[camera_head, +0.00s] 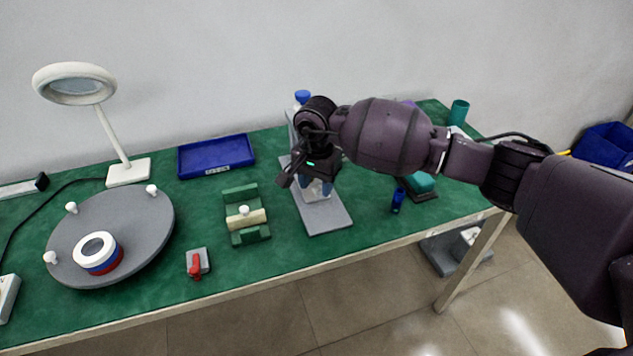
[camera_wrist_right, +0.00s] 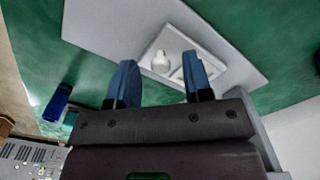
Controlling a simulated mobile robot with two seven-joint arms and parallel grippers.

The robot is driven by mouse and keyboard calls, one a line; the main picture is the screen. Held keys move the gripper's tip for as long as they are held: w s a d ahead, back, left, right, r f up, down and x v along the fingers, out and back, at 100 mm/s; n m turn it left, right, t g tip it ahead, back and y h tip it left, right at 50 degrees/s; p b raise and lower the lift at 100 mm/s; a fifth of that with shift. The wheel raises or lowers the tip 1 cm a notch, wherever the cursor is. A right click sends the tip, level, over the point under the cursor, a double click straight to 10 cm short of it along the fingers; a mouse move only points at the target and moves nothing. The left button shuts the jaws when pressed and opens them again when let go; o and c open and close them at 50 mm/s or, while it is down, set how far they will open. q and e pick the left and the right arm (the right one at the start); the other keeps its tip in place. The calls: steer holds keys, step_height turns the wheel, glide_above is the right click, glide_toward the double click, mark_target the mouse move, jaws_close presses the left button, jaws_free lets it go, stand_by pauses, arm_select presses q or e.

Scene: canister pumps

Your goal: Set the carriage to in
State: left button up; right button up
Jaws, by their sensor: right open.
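A grey stand (camera_head: 328,219) lies on the green table, with an upright at its back. A small white sliding piece with a round knob (camera_wrist_right: 161,62), which looks like the carriage, sits on this stand's base. In the head view it is mostly hidden behind my right gripper (camera_head: 315,187). My right gripper is open and points down over the stand. In the right wrist view its two blue fingers (camera_wrist_right: 160,80) are apart, with the knob between and just beyond their tips. I cannot tell whether they touch it. My left gripper is not in view.
Left of the stand are a green holder with a cream block (camera_head: 246,219), a grey box with a red lever (camera_head: 197,263) and a round grey turntable (camera_head: 130,215). A blue tray (camera_head: 216,155) lies behind. A small blue object (camera_head: 397,200) stands at right.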

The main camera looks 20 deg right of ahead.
mark_target(317, 187)
step_height(317, 187, up, 11)
steer(key=p, duration=0.1)
steer(key=shift+f, duration=0.15)
stand_by(0.3)
